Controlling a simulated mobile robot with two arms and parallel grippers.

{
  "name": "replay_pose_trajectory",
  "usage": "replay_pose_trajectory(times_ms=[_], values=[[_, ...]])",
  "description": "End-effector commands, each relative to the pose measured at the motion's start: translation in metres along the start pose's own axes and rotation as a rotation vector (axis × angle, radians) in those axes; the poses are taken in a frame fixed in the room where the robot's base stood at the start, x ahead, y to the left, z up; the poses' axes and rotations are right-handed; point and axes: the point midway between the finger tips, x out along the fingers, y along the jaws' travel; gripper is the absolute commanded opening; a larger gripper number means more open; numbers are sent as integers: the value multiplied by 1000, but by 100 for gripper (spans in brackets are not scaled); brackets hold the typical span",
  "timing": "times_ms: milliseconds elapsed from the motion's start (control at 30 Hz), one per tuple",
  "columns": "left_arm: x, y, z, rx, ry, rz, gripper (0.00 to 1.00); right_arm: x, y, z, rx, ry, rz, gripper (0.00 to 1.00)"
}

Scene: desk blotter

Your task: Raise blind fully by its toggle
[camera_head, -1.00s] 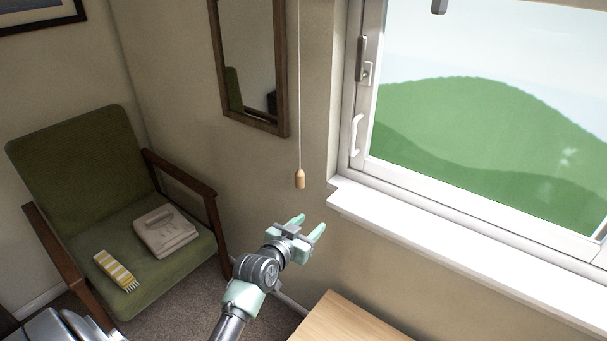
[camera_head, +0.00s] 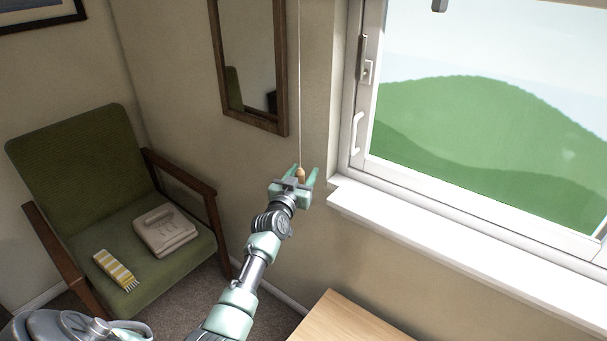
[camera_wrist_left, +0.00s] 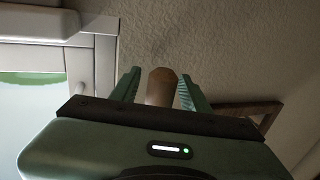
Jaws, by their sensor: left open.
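The wooden toggle (camera_head: 301,174) hangs upright at the end of a thin pale cord (camera_head: 299,90), in front of the wall left of the window. My left gripper (camera_head: 305,174) is open, with one finger on each side of the toggle. In the left wrist view the toggle (camera_wrist_left: 161,86) sits between the two green fingers, with a small gap on the right; its lower end is hidden behind the gripper body. The blind itself is not clearly seen; the window (camera_head: 480,120) shows mostly bare glass. My right gripper is not in view.
The white window sill (camera_head: 430,235) juts out right of the gripper. A framed mirror (camera_head: 245,60) hangs on the wall to the left. A green armchair (camera_head: 80,160) with folded cloths stands at left. A wooden desk corner (camera_head: 345,322) is at the bottom.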

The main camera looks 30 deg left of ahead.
Motion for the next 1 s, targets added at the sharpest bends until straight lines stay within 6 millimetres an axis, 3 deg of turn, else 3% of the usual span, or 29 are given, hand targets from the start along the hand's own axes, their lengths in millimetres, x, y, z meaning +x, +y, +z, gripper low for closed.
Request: replay_pose_trajectory(times_ms=[267,433,1000], values=[[2,0,0,0,-1,0,46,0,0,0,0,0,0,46],[2,0,0,0,-1,1,2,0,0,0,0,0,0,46],[2,0,1,0,-1,1,0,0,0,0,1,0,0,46]])
